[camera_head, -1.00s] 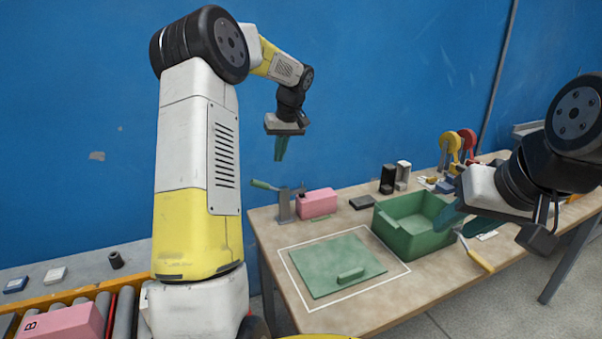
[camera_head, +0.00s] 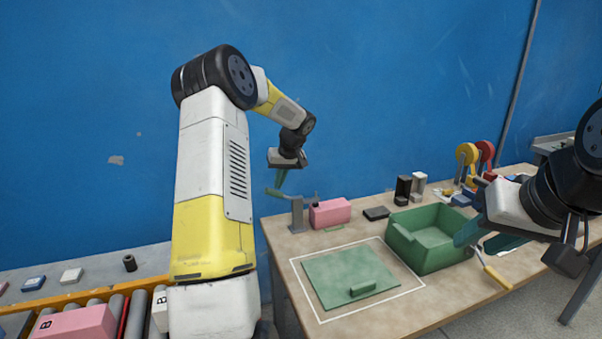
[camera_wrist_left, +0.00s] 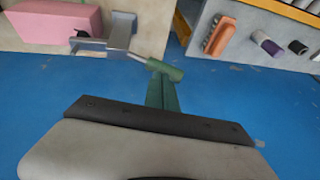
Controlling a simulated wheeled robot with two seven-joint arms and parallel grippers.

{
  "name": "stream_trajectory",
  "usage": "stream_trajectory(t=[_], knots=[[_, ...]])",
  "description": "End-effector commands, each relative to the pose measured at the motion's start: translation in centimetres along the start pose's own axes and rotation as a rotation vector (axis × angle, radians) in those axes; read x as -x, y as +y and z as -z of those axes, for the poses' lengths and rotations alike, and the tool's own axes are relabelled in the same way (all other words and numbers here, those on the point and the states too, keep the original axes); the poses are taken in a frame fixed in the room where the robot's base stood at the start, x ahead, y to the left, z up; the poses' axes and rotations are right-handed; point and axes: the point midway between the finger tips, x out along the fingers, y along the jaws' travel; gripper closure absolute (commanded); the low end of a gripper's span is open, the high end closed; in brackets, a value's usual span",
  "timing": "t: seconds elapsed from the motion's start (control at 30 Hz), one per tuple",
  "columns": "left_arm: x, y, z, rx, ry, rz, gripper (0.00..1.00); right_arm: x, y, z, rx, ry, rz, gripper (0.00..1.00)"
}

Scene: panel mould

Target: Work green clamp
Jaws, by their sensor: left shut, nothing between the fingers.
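The green clamp has a grey metal body (camera_head: 297,214) at the back left of the table, beside a pink block, with a green handle (camera_head: 273,192) sticking out to the left. In the left wrist view the handle (camera_wrist_left: 166,70) lies just beyond my green fingertips. My left gripper (camera_head: 280,187) is shut and empty, its fingers pointing down at the handle. The tips overlap or nearly touch the handle; I cannot tell if they touch. My right gripper (camera_head: 484,236) is open near the green bin, at the right.
The pink block (camera_head: 330,213) stands right beside the clamp. A green panel (camera_head: 350,274) lies inside a white outline on the table. An open green bin (camera_head: 428,254) and a yellow-handled tool (camera_head: 497,278) are to the right. A roller conveyor (camera_head: 115,305) is at the lower left.

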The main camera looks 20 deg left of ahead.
Motion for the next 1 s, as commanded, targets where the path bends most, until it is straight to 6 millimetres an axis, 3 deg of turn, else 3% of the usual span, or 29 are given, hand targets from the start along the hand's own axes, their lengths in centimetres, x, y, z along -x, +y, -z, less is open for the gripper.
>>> stream_trajectory(t=[1.0], knots=[[-1.18, -1.01, -0.38, 0.037, 0.002, -0.086, 1.00, 0.00, 0.00, 0.00, 0.000, 0.000, 0.000, 0.64]])
